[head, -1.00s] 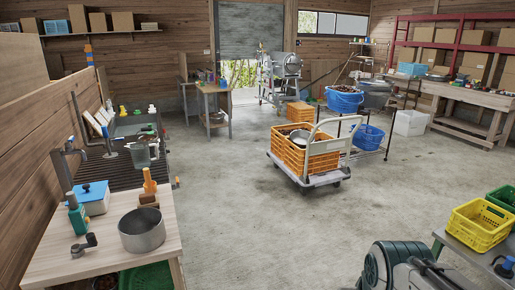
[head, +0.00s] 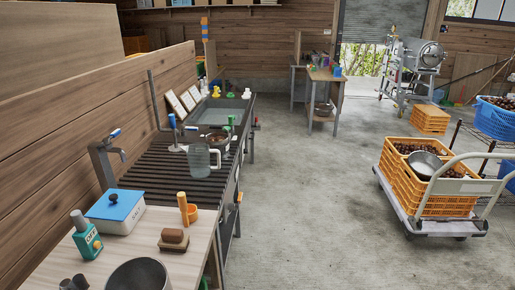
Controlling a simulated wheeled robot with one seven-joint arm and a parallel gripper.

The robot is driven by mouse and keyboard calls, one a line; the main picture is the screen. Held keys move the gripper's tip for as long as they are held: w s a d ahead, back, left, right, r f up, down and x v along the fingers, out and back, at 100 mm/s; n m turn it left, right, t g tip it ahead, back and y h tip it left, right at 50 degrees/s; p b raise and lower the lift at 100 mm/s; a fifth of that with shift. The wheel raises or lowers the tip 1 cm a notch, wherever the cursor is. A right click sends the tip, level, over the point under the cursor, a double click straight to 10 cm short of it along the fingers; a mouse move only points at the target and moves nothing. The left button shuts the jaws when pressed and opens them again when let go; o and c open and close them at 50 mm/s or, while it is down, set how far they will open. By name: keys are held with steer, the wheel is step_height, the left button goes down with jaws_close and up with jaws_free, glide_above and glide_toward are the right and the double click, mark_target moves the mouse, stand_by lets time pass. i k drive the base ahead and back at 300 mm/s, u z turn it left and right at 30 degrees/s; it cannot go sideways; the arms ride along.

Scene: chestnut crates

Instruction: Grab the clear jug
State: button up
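The clear jug (head: 199,161) stands upright on the dark slatted drainboard (head: 165,172) of the sink counter, left of centre in the head view. It is see-through and greyish, with a handle on its right side. A round pot (head: 218,141) with brown contents sits close behind it to the right, partly overlapped by the jug. My gripper is not in view.
Nearer stand a blue-lidded salt box (head: 116,210), a green bottle (head: 86,236), a brush (head: 174,240) and a metal pot (head: 138,276). Taps rise along the left wall. Open concrete floor (head: 310,200) lies right of the counter, with a crate-laden trolley (head: 430,222) further right.

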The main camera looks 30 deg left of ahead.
mark_target(205, 161)
steer(key=u, duration=0.2)
steer(key=i, duration=1.65)
steer(key=u, duration=1.25)
steer(key=i, duration=1.35)
steer(key=u, duration=1.2)
steer(key=i, duration=0.55)
steer(key=u, duration=0.15)
